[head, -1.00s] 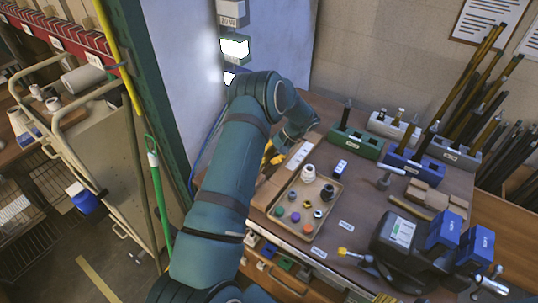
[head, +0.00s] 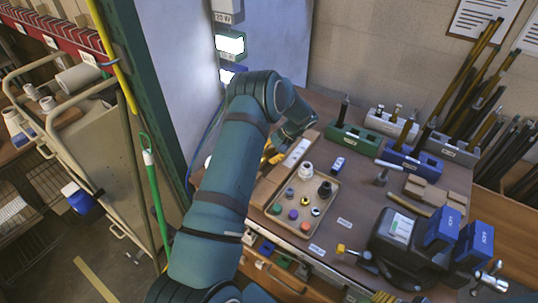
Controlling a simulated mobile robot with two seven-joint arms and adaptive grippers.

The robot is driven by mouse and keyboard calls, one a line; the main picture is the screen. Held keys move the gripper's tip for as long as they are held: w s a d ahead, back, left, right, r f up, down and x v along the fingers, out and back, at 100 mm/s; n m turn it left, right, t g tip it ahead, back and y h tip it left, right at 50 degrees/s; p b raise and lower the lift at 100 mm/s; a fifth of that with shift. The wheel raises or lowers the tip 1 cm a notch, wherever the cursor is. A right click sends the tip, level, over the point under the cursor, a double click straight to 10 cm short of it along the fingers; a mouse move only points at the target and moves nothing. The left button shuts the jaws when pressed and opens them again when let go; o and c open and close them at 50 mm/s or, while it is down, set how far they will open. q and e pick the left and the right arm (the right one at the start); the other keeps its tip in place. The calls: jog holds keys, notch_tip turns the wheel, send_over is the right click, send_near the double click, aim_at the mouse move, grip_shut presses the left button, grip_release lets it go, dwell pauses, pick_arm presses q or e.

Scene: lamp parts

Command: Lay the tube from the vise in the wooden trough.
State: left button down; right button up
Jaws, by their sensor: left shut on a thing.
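My left arm reaches over the left part of the workbench, and its gripper (head: 270,156) shows only in part, low beside a wooden trough (head: 272,183) with a white label. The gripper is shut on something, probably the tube. My arm hides most of the fingers and what they hold, so I cannot tell whether it touches the trough. The dark vise (head: 383,243) with blue jaws (head: 443,229) stands at the bench's front right. I see no tube between its jaws. My right gripper is not in view.
A tan tray (head: 277,216) of small caps and sockets lies right of the trough. Green (head: 351,141), grey and blue holders stand behind it. Cardboard pieces (head: 428,192) lie near the vise. A wall panel and green post (head: 148,100) stand left of the arm.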

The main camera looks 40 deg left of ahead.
pick_arm(q)
jog(key=shift+s+a+f+b, duration=0.2)
jog(key=shift+a+b, duration=0.1)
jog(key=shift+a, duration=0.4)
jog(key=c, duration=0.7)
grip_release()
jog(key=shift+a+f, duration=0.2)
jog(key=shift+f, duration=0.05)
jog(key=shift+d, duration=0.2)
